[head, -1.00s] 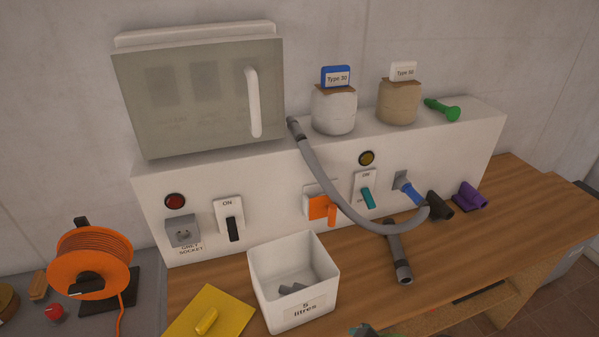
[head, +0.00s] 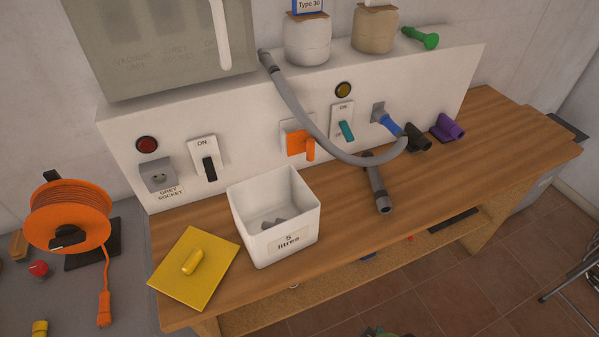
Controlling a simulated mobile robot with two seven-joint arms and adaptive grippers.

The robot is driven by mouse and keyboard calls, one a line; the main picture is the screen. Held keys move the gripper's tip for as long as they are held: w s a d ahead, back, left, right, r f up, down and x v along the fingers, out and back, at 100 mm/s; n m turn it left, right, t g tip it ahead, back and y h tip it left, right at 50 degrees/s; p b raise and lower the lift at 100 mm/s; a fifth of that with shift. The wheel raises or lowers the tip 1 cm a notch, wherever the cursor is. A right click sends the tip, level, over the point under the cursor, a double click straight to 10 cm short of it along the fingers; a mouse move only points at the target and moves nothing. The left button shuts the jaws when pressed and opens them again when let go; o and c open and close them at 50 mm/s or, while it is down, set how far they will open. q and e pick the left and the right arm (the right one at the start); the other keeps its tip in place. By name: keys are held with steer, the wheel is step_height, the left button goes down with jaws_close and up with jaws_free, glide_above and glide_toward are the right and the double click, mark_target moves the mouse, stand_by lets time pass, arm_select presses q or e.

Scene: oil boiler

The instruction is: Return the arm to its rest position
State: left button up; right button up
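Neither of my grippers can be made out in the head view, and no arm reaches over the bench. A small greenish shape is cut off by the bottom edge right of centre; I cannot tell what it is. The white "5 litres" box (head: 252,228) stands open on the wooden bench (head: 450,170) with grey pieces inside. The yellow lid (head: 210,280) lies flat left of it.
An orange cable reel (head: 68,215) stands on the grey surface at left. A grey pipe piece (head: 380,195), a black connector (head: 417,138) and a purple connector (head: 447,127) lie on the bench. Two sacks stand on the panel top. The bench's right part is clear.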

steer(key=s+d+f+g+b, duration=0.1)
steer(key=s+f, duration=0.3)
steer(key=f, duration=0.5)
steer(key=s+f+b, duration=0.1)
steer(key=s+f, duration=0.3)
steer(key=f, duration=0.5)
steer(key=s+d+f+b, duration=0.1)
steer(key=s+d+f, duration=0.1)
steer(key=s+f, duration=0.6)
steer(key=shift+s+f+g+b, duration=0.2)
steer(key=shift+s+g+b, duration=0.15)
steer(key=shift+s, duration=0.9)
